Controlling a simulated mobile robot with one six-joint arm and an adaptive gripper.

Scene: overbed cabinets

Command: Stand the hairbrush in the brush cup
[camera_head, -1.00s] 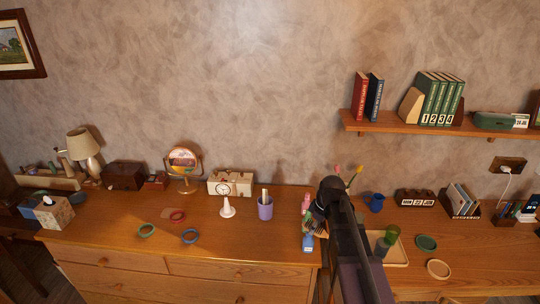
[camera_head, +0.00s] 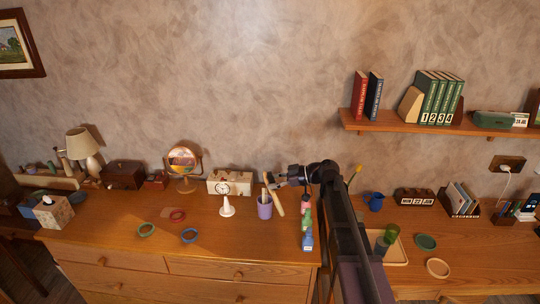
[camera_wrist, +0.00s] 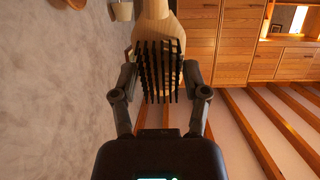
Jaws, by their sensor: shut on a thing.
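My gripper (camera_head: 279,180) is shut on the hairbrush (camera_head: 276,199), holding it by the bristled head. In the head view the pale wooden handle hangs down at a tilt, just right of the purple cup (camera_head: 265,211). The handle looks outside the cup; I cannot tell whether it touches it. The cup stands upright on the dresser with a pale thin item (camera_head: 264,194) in it. In the wrist view the brush's dark bristles (camera_wrist: 158,72) lie between my fingers (camera_wrist: 160,82), and its wooden handle runs off the top edge.
Colored bottles (camera_head: 307,226) stand to the right, near my arm. Rings (camera_head: 189,235) lie at the left front. The dresser top before the cup is clear.

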